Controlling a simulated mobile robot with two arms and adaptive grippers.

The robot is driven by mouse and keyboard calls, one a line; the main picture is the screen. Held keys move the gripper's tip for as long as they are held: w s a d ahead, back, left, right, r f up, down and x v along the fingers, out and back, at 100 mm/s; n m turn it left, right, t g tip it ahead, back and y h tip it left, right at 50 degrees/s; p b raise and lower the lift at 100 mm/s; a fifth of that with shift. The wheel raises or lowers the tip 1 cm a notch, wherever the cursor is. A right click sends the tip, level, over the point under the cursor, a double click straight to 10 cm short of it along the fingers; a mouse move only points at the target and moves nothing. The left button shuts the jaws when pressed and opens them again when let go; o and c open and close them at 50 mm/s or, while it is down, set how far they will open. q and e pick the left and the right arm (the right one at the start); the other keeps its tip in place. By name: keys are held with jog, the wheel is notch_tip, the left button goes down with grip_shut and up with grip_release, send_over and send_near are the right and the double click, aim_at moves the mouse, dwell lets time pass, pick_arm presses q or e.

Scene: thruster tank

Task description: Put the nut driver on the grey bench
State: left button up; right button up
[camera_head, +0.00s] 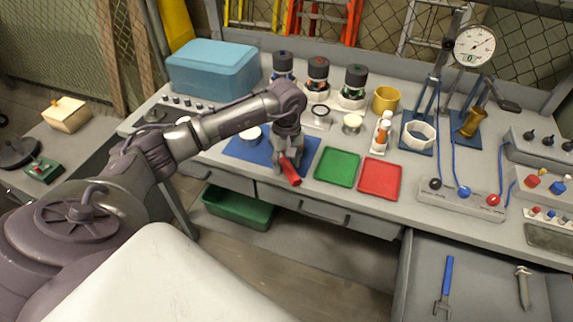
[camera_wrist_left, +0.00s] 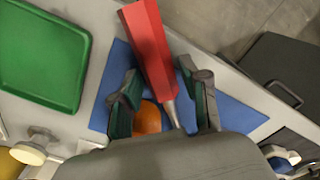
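A tool with a red handle (camera_head: 289,171) and a metal shaft, which looks like the nut driver, is at the front edge of the blue mat on the grey bench (camera_head: 225,174). In the left wrist view its red handle (camera_wrist_left: 152,45) points away from my gripper, and the shaft runs back between the fingers. My left gripper (camera_head: 287,150) is over the mat. In the wrist view its fingers (camera_wrist_left: 163,90) stand apart on both sides of the tool, with gaps visible. The far end of the shaft is hidden by the gripper. My right gripper is not in view.
The blue mat (camera_head: 247,154) also holds a white-topped round item (camera_head: 251,135). A green tray (camera_head: 338,167) and a red tray (camera_head: 380,178) lie to the right. An orange round thing (camera_wrist_left: 148,117) shows between the fingers. Jars and a blue box (camera_head: 213,68) stand behind.

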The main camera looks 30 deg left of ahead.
pick_arm(q)
grip_shut()
jog(key=shift+r, duration=0.1)
